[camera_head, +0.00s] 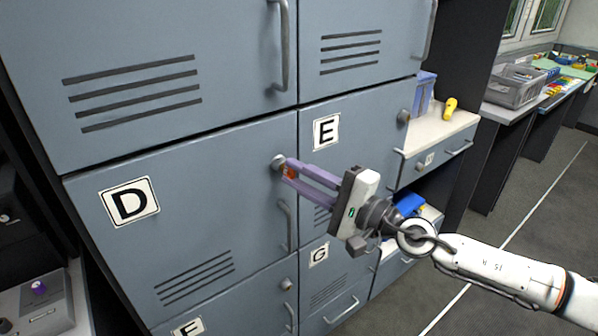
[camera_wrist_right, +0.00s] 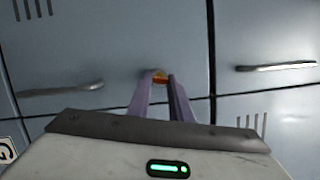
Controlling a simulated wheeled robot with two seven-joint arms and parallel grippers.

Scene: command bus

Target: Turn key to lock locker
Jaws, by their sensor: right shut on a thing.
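The grey-blue locker door D (camera_head: 215,215) is closed, with a round lock (camera_head: 279,162) near its upper right corner. My right gripper (camera_head: 287,168) reaches in from the right with its purple fingers at that lock. It is shut on a small orange key (camera_head: 289,173), which shows between the fingertips. In the right wrist view the orange key (camera_wrist_right: 160,77) also shows between the fingertips, against the door. The fingers hide most of the key, so I cannot tell its turn angle. My left gripper is not in view.
Locker door E (camera_head: 345,130) is just right of D, and its front lies behind my right gripper. Vertical handles stick out, such as D's handle (camera_head: 284,226) below the lock. A counter (camera_head: 430,140) with a yellow item stands at right. The floor (camera_head: 520,210) there is open.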

